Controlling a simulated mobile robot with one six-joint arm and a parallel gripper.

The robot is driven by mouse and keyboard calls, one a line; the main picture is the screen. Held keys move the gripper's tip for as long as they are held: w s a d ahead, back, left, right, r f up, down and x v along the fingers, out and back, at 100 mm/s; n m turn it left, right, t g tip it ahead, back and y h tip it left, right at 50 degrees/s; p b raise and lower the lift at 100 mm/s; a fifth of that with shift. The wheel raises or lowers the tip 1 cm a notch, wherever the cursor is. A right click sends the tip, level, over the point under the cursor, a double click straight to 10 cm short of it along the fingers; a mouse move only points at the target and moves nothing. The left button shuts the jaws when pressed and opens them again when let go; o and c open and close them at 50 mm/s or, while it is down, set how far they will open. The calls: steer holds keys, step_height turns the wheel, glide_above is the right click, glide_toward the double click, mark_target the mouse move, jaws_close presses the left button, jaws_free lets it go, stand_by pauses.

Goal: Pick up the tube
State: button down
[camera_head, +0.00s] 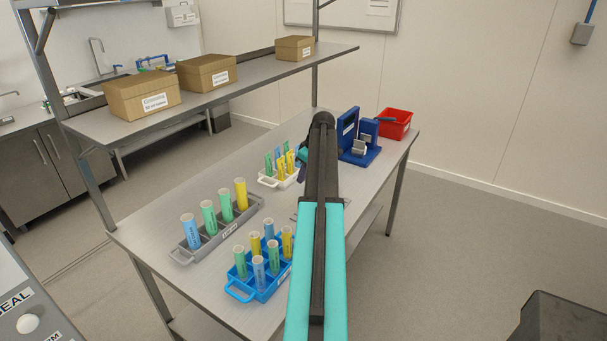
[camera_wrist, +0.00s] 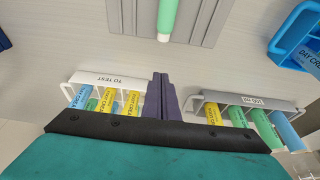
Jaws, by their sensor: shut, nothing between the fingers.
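In the wrist view my gripper (camera_wrist: 161,78) is shut and empty, its dark fingers pressed together. A green tube (camera_wrist: 168,17) shows at the top centre, ahead of the fingertips and apart from them, over a grey plate (camera_wrist: 211,25). Its far end is cut off by the frame. In the head view my arm hides that tube and most of my gripper. Other tubes stand in a grey rack (camera_head: 188,255), a blue rack (camera_head: 240,292) and a white rack (camera_head: 267,181). The grey and white racks also flank my fingers in the wrist view.
A blue device (camera_head: 358,153) and a red bin (camera_head: 395,124) stand at the table's far right. Cardboard boxes (camera_head: 141,97) sit on a shelf above the table's left edge. Bare tabletop (camera_head: 210,178) lies between the grey and white racks.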

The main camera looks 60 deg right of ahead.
steer(key=p+x, duration=0.2)
steer(key=x, duration=0.5)
steer(key=shift+w+f+p, duration=0.1)
steer(key=shift+f+p, duration=0.1)
steer(key=shift+p, duration=0.1)
steer(key=shift+s+p, duration=0.55)
steer(key=shift+s, duration=0.5)
steer(key=shift+s+f+p, duration=0.1)
steer(key=shift+s+p, duration=0.3)
steer(key=shift+s, duration=0.6)
steer(key=s+b, duration=0.3)
steer(key=s, duration=0.8)
steer(key=shift+s+a+b, duration=0.1)
steer(key=shift+s+b, duration=0.25)
steer(key=shift+b, duration=0.05)
steer(key=shift+s, duration=0.1)
steer(key=b+v, duration=0.3)
steer(key=v, duration=1.1)
steer(key=shift+b, duration=0.35)
